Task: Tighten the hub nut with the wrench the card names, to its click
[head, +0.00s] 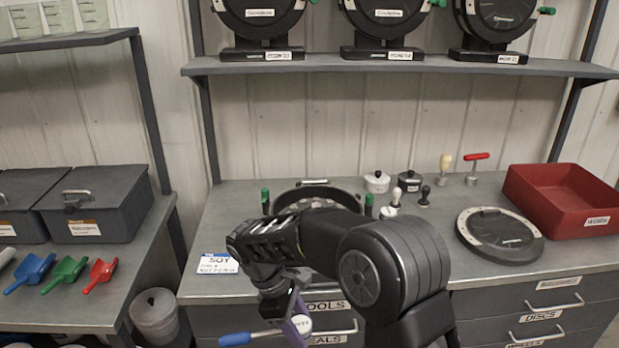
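My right arm reaches in from the bottom and bends left across the counter front. My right gripper (292,312) points down in front of the drawers. It appears shut on a blue-handled tool (236,339), whose metal shaft runs to the fingers. A purplish labelled piece (300,328) shows there; I cannot tell whether it is part of the tool. The card (218,263) lies at the counter's left front and reads "SOY", with smaller print below. The open seed meter (317,190) sits behind my arm, which hides most of it; its hub nut is not visible. My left gripper is not in view.
A round dark cover (499,236) and a red bin (562,203) are on the right counter. Small pots (377,182) and several knobbed tools stand behind. Coloured scoops (65,272) lie on the left bench.

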